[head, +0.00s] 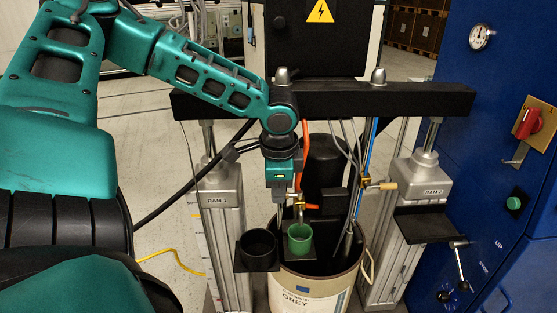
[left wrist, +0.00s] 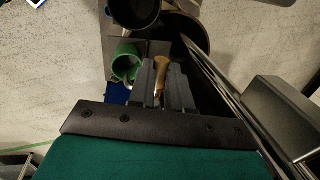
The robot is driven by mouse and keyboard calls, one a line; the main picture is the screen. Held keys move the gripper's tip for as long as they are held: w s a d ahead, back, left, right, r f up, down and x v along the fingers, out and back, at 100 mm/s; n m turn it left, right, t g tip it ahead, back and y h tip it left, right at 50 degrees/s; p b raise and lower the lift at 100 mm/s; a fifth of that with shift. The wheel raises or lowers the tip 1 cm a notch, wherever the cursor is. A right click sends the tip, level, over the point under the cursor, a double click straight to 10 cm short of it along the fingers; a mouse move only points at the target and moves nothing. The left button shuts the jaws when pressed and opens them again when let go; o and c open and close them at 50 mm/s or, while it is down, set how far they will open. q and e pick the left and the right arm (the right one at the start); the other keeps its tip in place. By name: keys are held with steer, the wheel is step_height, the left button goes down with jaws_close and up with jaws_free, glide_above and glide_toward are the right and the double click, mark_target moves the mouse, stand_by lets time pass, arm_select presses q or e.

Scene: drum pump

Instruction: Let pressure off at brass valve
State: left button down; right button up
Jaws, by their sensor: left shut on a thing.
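My left gripper (head: 279,203) points down beside the orange hose, above the drum's near left side. In the left wrist view its dark fingers (left wrist: 165,80) are shut on a tan, brass-coloured part (left wrist: 161,62). Brass fittings (head: 298,196) with an orange lever (head: 312,207) show just right of the gripper in the head view. The fingers hide part of what they hold, so I cannot tell how far it is turned. A second brass valve (head: 366,183) with a tan handle is farther right, apart from the gripper. My right gripper is not in view.
Two ram columns (head: 222,230) flank the drum under a black crossbeam (head: 420,100). A blue cabinet (head: 500,110) stands at right.

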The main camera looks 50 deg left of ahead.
arm_select(q)
steer(key=c, duration=1.1)
jaws_free()
steer(key=shift+r, duration=0.1)
steer(key=r, duration=0.4)
steer(key=s+d+r, duration=0.1)
steer(key=r, duration=0.3)
steer(key=d+r, duration=0.1)
steer(key=r, duration=0.3)
steer(key=shift+s+r, duration=0.25)
steer(key=shift+s, duration=0.05)
